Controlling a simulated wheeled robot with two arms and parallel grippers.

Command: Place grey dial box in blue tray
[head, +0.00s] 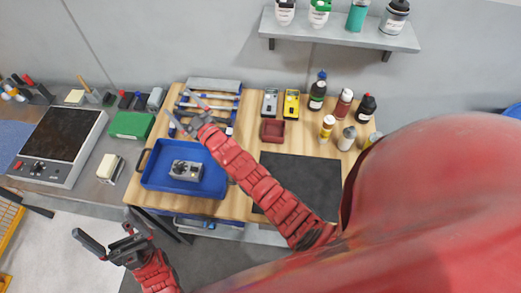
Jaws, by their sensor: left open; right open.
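The grey dial box (194,171) sits inside the blue tray (155,182), near its middle, with a dark dial on its left part. The tray rests on the wooden worktop at its left end. My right gripper (179,104) is open and empty, above the worktop behind the tray and apart from the box. My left gripper (103,228) is open and empty in front of the bench, to the lower left of the tray. My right arm passes in front of the worktop just right of the tray.
A tool rack (215,88) lies behind the tray. A hotplate (60,145) and green box (131,124) stand to the left. A yellow meter (291,104), dark red bin (272,131), several bottles (318,91) and a black mat (310,180) are to the right.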

